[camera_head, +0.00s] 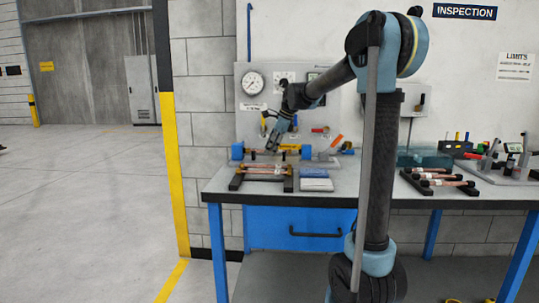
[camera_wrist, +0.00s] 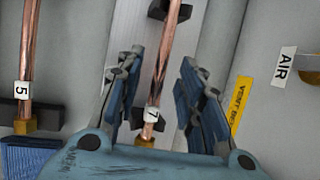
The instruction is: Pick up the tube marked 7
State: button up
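The copper tube marked 7 (camera_wrist: 169,62) shows in the wrist view, running lengthwise between my two fingers, with its white 7 tag (camera_wrist: 152,114) near the brass lower end. My gripper (camera_wrist: 161,66) is open, one finger on each side of the tube with gaps between. I cannot tell how far the fingertips are from it in depth. A second copper tube marked 5 (camera_wrist: 28,50) lies to the left. In the head view my gripper (camera_head: 272,141) points down over the blue-ended fixture at the back left of the bench; the tags are too small to read there.
A black rack (camera_head: 236,182) with copper tubes stands in front of the fixture. Blue and white pads (camera_head: 316,184) lie beside it. Another rack with tubes (camera_head: 440,182) is at right. The gauge panel (camera_head: 252,84) rises close behind my gripper. An AIR label (camera_wrist: 285,65) is at right.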

grip_shut()
dwell(0.3)
